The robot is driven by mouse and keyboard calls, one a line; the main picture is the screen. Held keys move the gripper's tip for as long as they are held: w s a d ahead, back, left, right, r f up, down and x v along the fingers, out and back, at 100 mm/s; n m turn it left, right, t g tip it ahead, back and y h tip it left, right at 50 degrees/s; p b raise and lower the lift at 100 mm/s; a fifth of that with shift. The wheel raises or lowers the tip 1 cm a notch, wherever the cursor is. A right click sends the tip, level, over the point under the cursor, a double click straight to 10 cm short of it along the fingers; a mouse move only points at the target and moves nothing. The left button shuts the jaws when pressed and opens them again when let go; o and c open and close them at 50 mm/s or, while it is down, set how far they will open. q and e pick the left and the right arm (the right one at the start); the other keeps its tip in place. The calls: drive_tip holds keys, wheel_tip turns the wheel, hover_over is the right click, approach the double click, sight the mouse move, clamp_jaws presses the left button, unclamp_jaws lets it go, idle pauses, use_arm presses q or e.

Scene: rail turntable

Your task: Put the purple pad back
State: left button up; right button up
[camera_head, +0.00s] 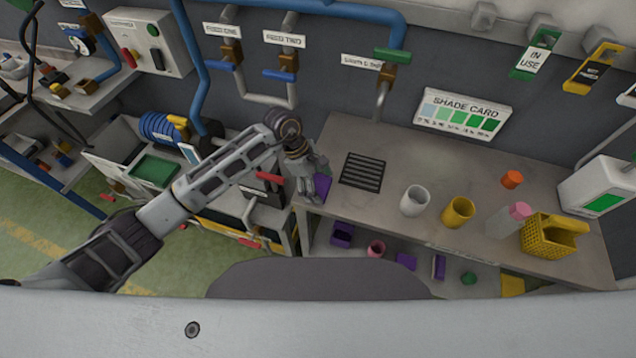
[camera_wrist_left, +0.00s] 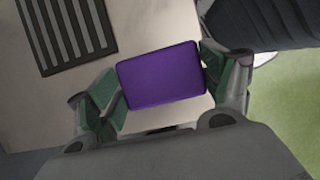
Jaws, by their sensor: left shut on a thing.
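The purple pad (camera_wrist_left: 162,75) is a small rectangular block in the left wrist view, held between the two green-lined fingers of my left gripper (camera_wrist_left: 165,88). In the head view the left gripper (camera_head: 311,190) is at the left end of the workbench, and part of the purple pad (camera_head: 322,186) shows beside its fingers. The pad is over the bench's left edge area; I cannot tell whether it touches the top. More purple items (camera_head: 342,234) sit on the shelf below the bench. My right gripper is not in view.
A black drain grate (camera_head: 362,171) lies right of the gripper. A white cup (camera_head: 413,200), a yellow cup (camera_head: 458,212) and a yellow basket (camera_head: 549,236) stand farther right on the workbench (camera_head: 470,172). A tap pipe (camera_head: 381,100) hangs above.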

use_arm(q)
drive_tip(key=shift+f, duration=0.25)
drive_tip(key=shift+f, duration=0.15)
drive_tip(key=o, duration=0.9)
drive_tip(key=shift+w+a+r, duration=0.1)
drive_tip(key=shift+r, duration=0.2)
drive_tip(key=b+v, duration=0.2)
drive_tip(key=v, duration=0.9)
drive_tip(key=shift+a+r+b, duration=0.15)
drive_tip(key=shift+r+b, duration=0.15)
